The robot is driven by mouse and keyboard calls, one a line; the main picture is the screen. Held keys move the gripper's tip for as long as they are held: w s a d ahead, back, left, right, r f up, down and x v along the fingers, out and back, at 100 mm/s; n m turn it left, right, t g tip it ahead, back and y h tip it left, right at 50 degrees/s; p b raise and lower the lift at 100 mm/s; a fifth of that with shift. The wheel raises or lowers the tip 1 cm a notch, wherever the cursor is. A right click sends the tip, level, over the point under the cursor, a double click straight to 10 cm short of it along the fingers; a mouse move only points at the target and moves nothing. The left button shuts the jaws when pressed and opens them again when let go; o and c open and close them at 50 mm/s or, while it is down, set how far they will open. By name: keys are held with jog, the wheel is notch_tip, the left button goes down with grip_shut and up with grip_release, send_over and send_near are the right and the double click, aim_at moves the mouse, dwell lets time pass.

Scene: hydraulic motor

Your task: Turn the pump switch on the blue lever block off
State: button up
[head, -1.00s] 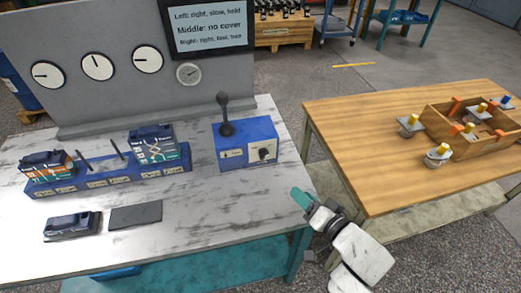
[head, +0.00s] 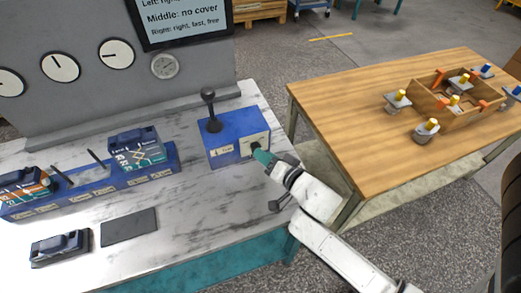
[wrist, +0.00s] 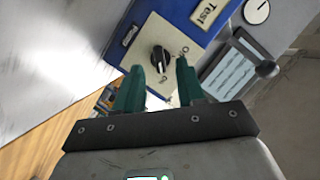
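The blue lever block (head: 222,140) stands on the marble-topped bench, with a black lever (head: 210,108) upright on top. In the wrist view its front plate carries a black rotary switch (wrist: 161,60) with "On" and "Off" marks, beside a "Pump" label (wrist: 130,36) and a "Test" label (wrist: 207,13). My gripper (wrist: 158,76) has two green fingers, parted, close in front of the switch. The left fingertip is near the knob; I cannot tell whether it touches.
A blue rack (head: 90,184) with valve blocks stands to the left, with a dark plate (head: 129,227) and a dark block (head: 60,247) in front. A wooden table (head: 340,110) with an open box stands to the right. Gauges and a sign are behind.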

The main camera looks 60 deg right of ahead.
jog(key=shift+x, duration=1.55)
grip_shut()
